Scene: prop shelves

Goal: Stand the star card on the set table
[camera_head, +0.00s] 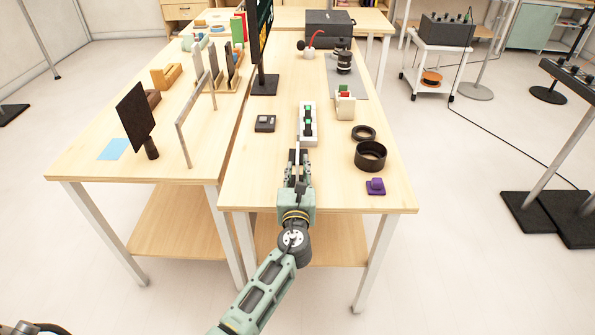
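I see no card with a clear star on it. A light blue flat piece (113,149) lies on the front left of the left table (88,172). A dark upright panel (135,117) stands near it on a short black foot; its face shows no readable mark. I cannot tell which table is the set table. My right gripper is not in view.
On the right table are a small grey box (265,123), a black ring (363,132), a black cylinder (370,156), a purple block (376,186) and a black monitor stand (264,85). A pale upright frame (187,120) stands on the left table. The right table's front left is clear.

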